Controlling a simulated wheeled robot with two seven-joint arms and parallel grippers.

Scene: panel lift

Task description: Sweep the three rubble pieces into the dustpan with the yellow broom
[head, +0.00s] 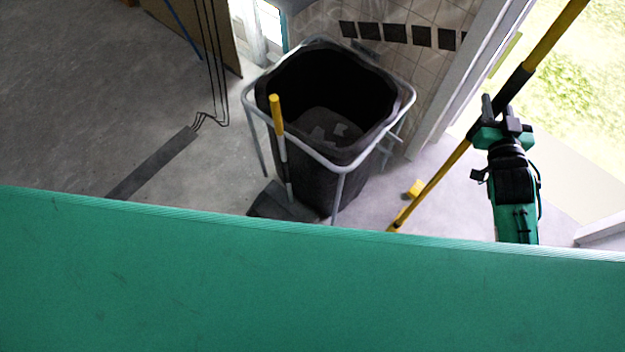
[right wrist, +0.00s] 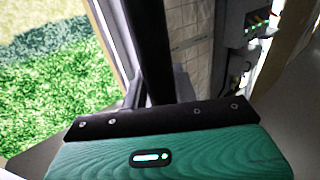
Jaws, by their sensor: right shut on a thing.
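The yellow broom (head: 440,176) slants from the top right down to the floor, and its lower end is cut off by the green surface in front. My right gripper (head: 499,112) is shut on the broom's handle near its black sleeve. In the right wrist view the dark handle (right wrist: 156,45) stands between the fingers. A dark dustpan (head: 268,203) with a yellow-tipped upright handle (head: 276,112) sits on the floor at the bin's near left. No other rubble is clearly seen on the floor. My left gripper is out of view.
A black bin (head: 345,180) in a grey tubular frame stands behind the dustpan, with grey scraps (head: 328,130) inside. A doorway post (head: 465,80) and grass lie to the right. Bare concrete floor (head: 90,100) is open at left. Green blocks the lower part of the head view.

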